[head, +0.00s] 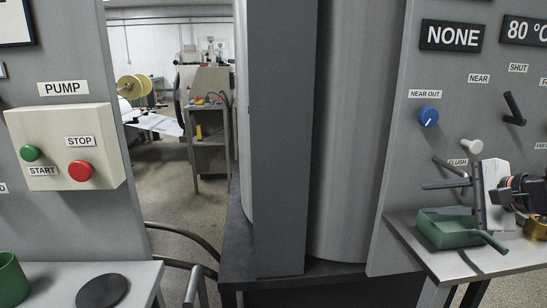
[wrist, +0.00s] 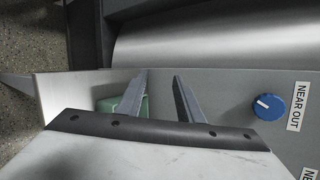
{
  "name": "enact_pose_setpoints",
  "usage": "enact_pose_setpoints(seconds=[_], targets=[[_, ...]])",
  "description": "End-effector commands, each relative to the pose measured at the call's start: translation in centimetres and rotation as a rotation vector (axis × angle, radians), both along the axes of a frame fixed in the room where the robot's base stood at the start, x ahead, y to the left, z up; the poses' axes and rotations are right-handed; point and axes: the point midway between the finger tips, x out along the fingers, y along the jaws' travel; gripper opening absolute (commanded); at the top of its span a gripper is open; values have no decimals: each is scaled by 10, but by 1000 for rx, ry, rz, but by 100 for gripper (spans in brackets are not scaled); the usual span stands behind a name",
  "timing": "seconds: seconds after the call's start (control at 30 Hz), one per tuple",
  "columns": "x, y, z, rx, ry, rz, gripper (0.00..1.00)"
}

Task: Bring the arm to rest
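My gripper (head: 429,172) is at the right of the head view, in front of the grey panel and above the small metal shelf. Its two fingers point left and stand apart with nothing between them. In the wrist view my gripper (wrist: 160,76) also shows two separated grey fingers with an empty gap. A green tray (head: 447,238) with a handle sits on the shelf below the gripper. Part of the green tray (wrist: 111,103) shows behind the fingers in the wrist view. My wrist and arm run out of the head view at the right edge.
The blue NEAR OUT knob (head: 429,116), a white FLUSH knob (head: 471,146) and a black lever (head: 514,108) stick out from the panel near my arm. A brass-coloured object (head: 536,228) stands on the shelf (head: 470,263). A large grey roller (head: 357,130) fills the middle.

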Motion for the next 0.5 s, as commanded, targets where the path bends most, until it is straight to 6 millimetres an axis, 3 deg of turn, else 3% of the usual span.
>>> enact_pose_setpoints(seconds=[0.03,0.2,0.5], targets=[[-6,16,-11,-49,24,51,33],[-29,52,-51,-222,99,208,33],[-78,90,-110,-551,182,497,33]])
